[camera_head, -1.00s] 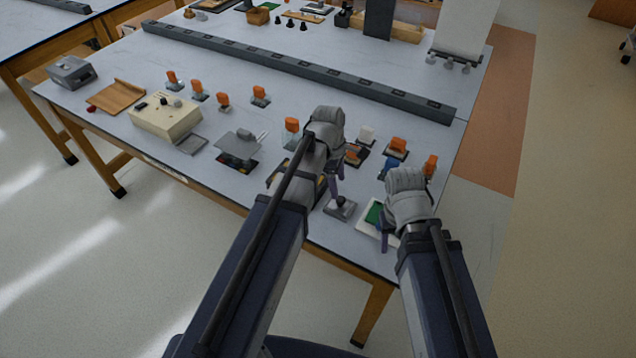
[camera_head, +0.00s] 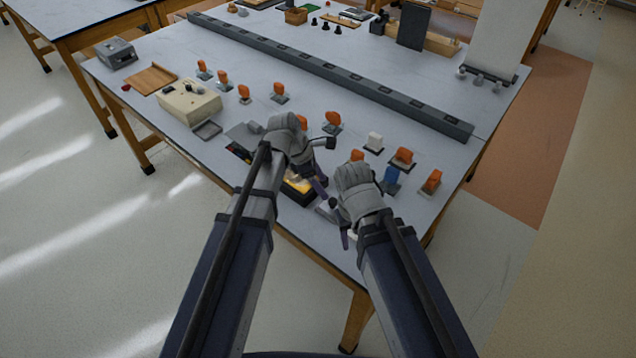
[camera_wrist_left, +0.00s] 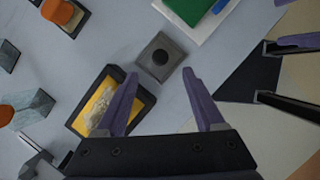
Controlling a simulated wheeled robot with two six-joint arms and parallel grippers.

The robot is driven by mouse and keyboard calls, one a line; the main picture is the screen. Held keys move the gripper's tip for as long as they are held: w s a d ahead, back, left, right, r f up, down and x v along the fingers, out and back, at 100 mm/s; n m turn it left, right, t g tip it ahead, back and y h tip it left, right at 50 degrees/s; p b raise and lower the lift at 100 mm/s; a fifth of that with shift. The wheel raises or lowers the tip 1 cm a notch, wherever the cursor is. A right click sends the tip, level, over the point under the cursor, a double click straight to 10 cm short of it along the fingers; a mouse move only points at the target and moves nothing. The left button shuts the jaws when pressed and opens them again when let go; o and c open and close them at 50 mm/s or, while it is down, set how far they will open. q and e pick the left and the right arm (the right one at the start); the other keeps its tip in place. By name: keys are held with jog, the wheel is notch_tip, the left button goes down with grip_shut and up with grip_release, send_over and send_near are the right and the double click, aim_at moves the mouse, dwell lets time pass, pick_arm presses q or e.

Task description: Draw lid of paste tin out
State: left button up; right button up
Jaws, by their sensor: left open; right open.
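An open black-rimmed tin with a yellow inside and a pale lump (camera_wrist_left: 101,107) lies on the table in the left wrist view. In the head view the tin (camera_head: 297,189) is partly covered by my left gripper (camera_head: 319,181). A grey square plate with a dark round knob (camera_wrist_left: 160,57), which looks like a lid, lies flat beside the tin. My left gripper (camera_wrist_left: 161,79) is open and empty; one finger overlaps the tin, and the plate is just beyond the fingertips. My right gripper (camera_head: 339,220) is open and empty near the table's front edge; it also shows in the left wrist view (camera_wrist_left: 263,72).
A white board with a green patch (camera_wrist_left: 195,8) lies beyond the plate. Several orange-topped pieces (camera_head: 333,121), a white block (camera_head: 374,142) and a blue piece (camera_head: 391,176) stand close behind my grippers. A long grey rail (camera_head: 330,74) crosses the table. A cream box (camera_head: 190,102) sits at left.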

aim_at(335, 200)
pick_arm(q)
jog(key=shift+b+x, duration=3.5)
jog(key=shift+x, duration=0.4)
pick_arm(e)
jog(key=shift+f, duration=3.6)
jog(key=shift+d, duration=0.1)
pick_arm(q)
jog(key=shift+r, duration=0.1)
grip_shut()
jog(key=shift+r+p, duration=0.65)
jog(key=shift+p, duration=0.05)
pick_arm(e)
jog(key=shift+r, duration=0.75)
pick_arm(q)
jog(key=shift+r+p, duration=1.7)
pick_arm(e)
jog(key=shift+r, duration=1.65)
